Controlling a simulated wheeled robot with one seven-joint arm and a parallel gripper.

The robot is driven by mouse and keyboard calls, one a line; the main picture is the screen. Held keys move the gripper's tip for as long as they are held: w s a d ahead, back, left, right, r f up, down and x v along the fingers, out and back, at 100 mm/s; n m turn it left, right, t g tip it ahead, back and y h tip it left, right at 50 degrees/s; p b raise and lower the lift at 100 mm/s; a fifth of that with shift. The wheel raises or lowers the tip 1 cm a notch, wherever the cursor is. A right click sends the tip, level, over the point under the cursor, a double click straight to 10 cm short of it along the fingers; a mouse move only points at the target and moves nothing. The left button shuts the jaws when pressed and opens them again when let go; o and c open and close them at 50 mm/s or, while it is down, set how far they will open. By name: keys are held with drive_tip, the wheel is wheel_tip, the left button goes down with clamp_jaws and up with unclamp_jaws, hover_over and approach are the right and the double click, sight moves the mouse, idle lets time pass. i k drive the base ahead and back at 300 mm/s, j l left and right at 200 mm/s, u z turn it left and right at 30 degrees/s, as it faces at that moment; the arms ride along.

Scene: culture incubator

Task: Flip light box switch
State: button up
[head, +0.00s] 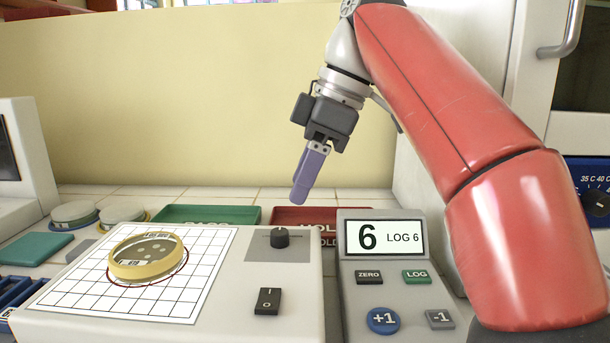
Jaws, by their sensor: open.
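The light box (225,318) is a pale grey box in the front left of the head view, with a white grid panel (200,290) on top. Its black rocker switch (267,301), marked I and O, sits near the front right of the top. A black knob (280,238) stands behind the switch. A petri dish (147,257) with a yellow rim and pale spots rests on the grid, inside a red circle. My gripper (301,196) is above and behind the knob, open and empty, with purple fingers pointing down and apart from the box.
A counter (385,285) with a display reading 6 and several buttons stands right of the box. Green (210,213) and red (305,216) trays lie behind. Stacked dishes (75,213) and a teal block (35,248) are at left. An appliance with a blue dial panel (590,190) is at far right.

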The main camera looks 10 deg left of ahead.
sight(268, 302)
drive_tip(key=k, duration=1)
